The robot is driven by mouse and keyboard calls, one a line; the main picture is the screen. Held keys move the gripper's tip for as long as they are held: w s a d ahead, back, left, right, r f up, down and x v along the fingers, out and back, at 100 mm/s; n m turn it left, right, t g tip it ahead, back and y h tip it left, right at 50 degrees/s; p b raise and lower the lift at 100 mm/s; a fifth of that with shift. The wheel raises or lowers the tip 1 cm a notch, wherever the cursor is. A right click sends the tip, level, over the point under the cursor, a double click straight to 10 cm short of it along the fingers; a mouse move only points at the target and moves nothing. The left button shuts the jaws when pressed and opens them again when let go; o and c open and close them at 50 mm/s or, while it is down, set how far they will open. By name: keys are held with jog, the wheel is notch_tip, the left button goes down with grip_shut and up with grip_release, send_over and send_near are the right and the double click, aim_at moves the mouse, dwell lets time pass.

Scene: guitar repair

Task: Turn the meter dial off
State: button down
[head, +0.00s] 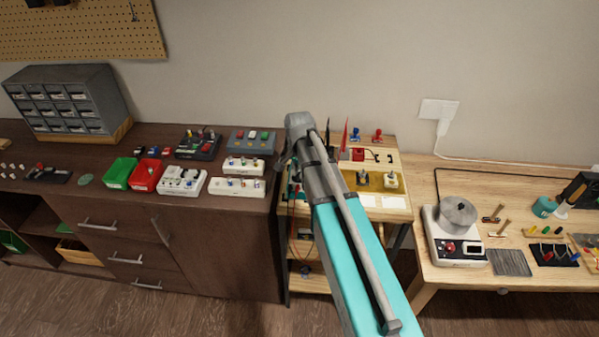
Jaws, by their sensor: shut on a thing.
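In the head view my arm reaches up and away to the small wooden stand, and its wrist bends down at the stand's left edge. My gripper (285,165) points down there, mostly hidden behind my own arm. It is shut at the meter (293,191), of which only a small teal piece shows beside the arm. The meter's dial is hidden by my gripper and arm, so its setting cannot be seen. Thin red and black leads hang below the meter.
A dark cabinet (200,228) on the left carries a red bin (146,175), a green bin (120,172) and several switch boxes. The stand (375,205) holds small parts on its right. A wooden table (445,275) with a pot stands further right, past a gap.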

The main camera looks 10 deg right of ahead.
jog(key=shift+n, duration=2.9)
jog(key=c, duration=0.7)
grip_release()
jog(key=shift+m, duration=0.3)
